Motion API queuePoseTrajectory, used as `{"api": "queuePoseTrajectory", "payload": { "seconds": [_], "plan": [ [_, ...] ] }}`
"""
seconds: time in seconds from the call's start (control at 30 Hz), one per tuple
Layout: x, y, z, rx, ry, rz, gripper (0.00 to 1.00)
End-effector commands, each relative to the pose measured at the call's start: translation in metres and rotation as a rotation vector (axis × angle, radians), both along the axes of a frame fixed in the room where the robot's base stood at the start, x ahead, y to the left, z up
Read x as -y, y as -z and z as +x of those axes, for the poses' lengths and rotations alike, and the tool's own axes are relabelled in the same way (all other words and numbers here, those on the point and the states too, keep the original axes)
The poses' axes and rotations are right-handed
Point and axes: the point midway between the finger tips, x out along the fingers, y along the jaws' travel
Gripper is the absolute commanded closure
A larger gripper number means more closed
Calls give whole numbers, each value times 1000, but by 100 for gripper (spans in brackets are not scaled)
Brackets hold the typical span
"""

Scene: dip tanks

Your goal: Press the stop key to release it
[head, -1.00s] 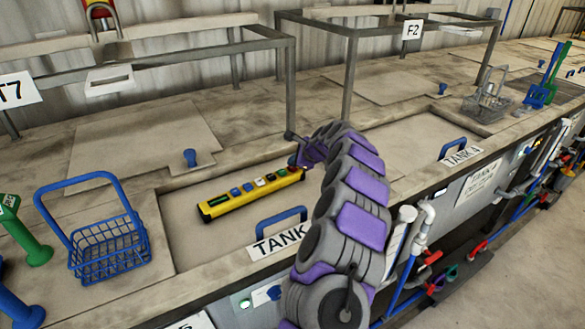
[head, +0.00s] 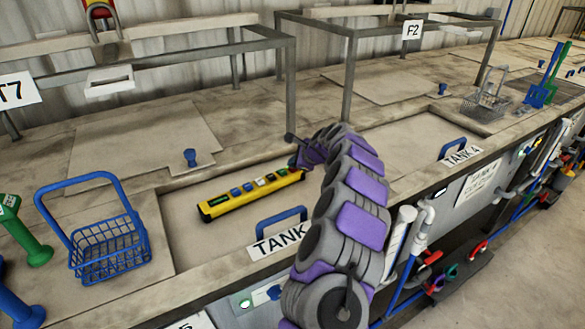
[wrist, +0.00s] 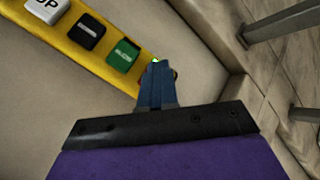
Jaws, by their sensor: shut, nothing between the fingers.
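A yellow control bar (head: 250,194) with a row of coloured keys lies on the tank lid. Its right end is at my gripper (head: 294,163). In the wrist view the bar (wrist: 68,43) runs from upper left to the middle, with a white key (wrist: 47,9), a black key (wrist: 91,30) and a green key (wrist: 123,56). My gripper's blue fingers (wrist: 157,72) are shut and empty, over the bar's end just past the green key. A sliver of dark red shows beside the fingertips; the stop key is otherwise hidden behind them. I cannot tell whether the fingers touch it.
A blue wire basket (head: 110,255) stands at the left on the counter. A blue lid handle (head: 281,222) is in front of the bar. A grey frame post (head: 349,80) rises behind my arm. A blue knob (head: 190,157) stands behind the bar.

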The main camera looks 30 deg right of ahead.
Motion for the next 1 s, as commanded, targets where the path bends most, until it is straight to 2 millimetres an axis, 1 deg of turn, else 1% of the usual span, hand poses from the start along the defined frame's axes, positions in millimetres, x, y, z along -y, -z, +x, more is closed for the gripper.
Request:
{"api": "queuePoseTrajectory", "payload": {
  "seconds": [0.4, 0.8, 0.87, 1.0],
  "plan": [
    [0, -18, 0, 0, 0, 0, 100],
    [0, -19, 0, 0, 0, 0, 100],
    [0, -22, 0, 0, 0, 0, 100],
    [0, -34, 0, 0, 0, 0, 100]
  ]
}}
